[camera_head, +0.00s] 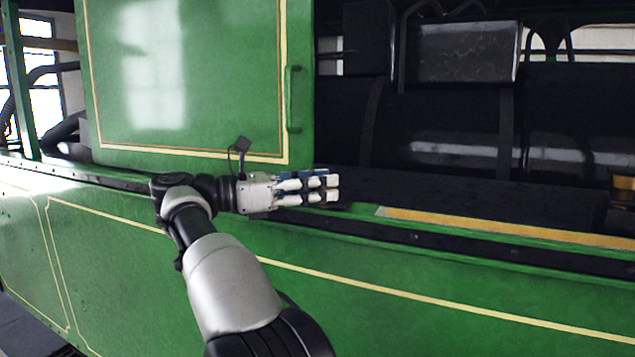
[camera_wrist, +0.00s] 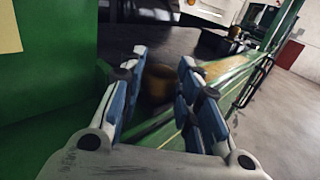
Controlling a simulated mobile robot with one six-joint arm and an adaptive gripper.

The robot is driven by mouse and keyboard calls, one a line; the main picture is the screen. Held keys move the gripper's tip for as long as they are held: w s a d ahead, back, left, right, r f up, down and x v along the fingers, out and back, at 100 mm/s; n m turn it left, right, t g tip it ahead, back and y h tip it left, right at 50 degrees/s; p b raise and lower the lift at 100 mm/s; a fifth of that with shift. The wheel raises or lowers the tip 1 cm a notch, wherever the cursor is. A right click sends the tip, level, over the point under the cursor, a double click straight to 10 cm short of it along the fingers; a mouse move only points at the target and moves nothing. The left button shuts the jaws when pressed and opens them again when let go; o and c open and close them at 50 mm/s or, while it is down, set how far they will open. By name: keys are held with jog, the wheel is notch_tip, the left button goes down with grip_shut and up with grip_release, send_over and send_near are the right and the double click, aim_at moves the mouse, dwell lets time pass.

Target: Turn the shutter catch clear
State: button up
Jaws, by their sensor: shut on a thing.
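The green shutter (camera_head: 185,75) with cream lining stands at the left of the opening in the head view. It has a green upright handle (camera_head: 293,98) near its right edge. My gripper (camera_head: 334,188) is at the sill, just right of the shutter's lower right corner, fingers pointing right. In the wrist view my gripper (camera_wrist: 163,62) has its fingers some way apart, on either side of a blurred, dark brass-coloured thing (camera_wrist: 158,84), which I take to be the shutter catch. My gripper hides the catch in the head view, and its angle is unclear.
The dark sill (camera_head: 420,238) and a yellow strip (camera_head: 500,226) run right along the green tram side (camera_head: 400,300). The opening right of the shutter holds dark machinery (camera_head: 465,52). Grey floor (camera_wrist: 290,110) lies clear outside the tram in the wrist view.

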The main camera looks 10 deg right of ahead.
jog(key=o, duration=1)
jog(key=shift+s+d, duration=0.1)
